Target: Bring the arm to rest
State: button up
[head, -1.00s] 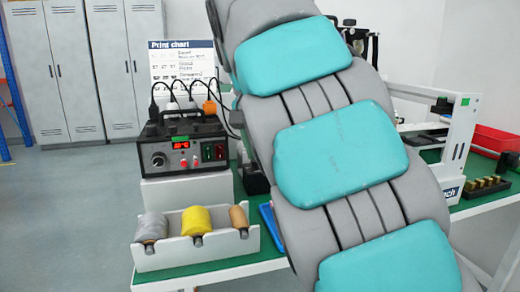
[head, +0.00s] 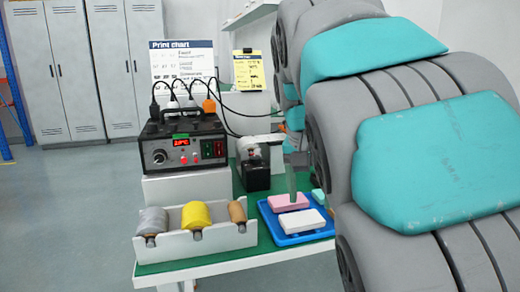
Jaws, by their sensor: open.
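My grey arm with teal pads (head: 440,160) fills the right side of the head view, bent over the right part of the bench. My gripper (head: 292,185) shows only in part beyond the arm, pointing down over the blue tray (head: 275,240). It is open, and I see nothing held in it. A pink block (head: 288,203) lies in the tray just under or behind the gripper. A white block (head: 303,221) lies in front of it. I cannot tell whether the gripper touches the pink block.
A black control box (head: 182,143) with a red display stands on a white stand. A white rack (head: 195,243) of grey, yellow and tan rolls is at the front left. Charts (head: 183,75) stand behind. Grey lockers (head: 75,70) are at the back left, with open floor before them.

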jog(key=s+d+f+n+g, duration=0.2)
jog(key=s+f, duration=1)
jog(key=s, duration=0.1)
jog(key=s+d+f+n+g+y, duration=0.1)
jog(key=s+d+f+n+g, duration=0.1)
jog(key=s+f, duration=1)
jog(key=shift+s+d+f+y, duration=0.3)
jog(key=shift+s+d, duration=0.45)
jog(key=shift+s, duration=0.5)
